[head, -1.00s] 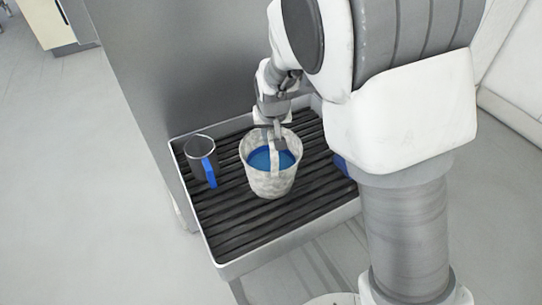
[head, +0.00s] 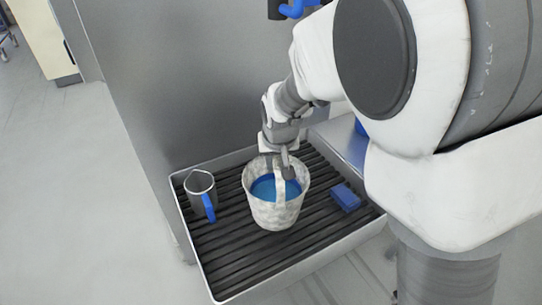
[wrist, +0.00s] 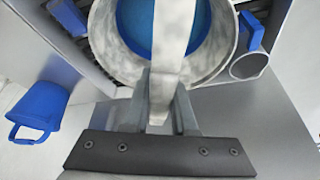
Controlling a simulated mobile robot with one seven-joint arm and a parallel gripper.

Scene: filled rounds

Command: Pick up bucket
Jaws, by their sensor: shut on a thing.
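The bucket (head: 274,211) is pale and mottled, with a blue inside or contents and a handle arching over its top. In the head view it appears upright over the ribbed tray (head: 222,291); I cannot tell whether its base touches the ribs. My gripper (head: 281,166) is at the handle's top, pointing down. In the wrist view my gripper (wrist: 163,110) is shut on the handle, and the bucket (wrist: 112,50) fills the upper middle. The bucket's lower side is hidden there.
A dark mug (head: 199,183) with a blue handle stands left of the bucket. A small blue block (head: 346,197) lies to the right on the tray. A grey panel (head: 165,80) rises behind. In the wrist view a blue bucket-like container (wrist: 38,108) is at the left.

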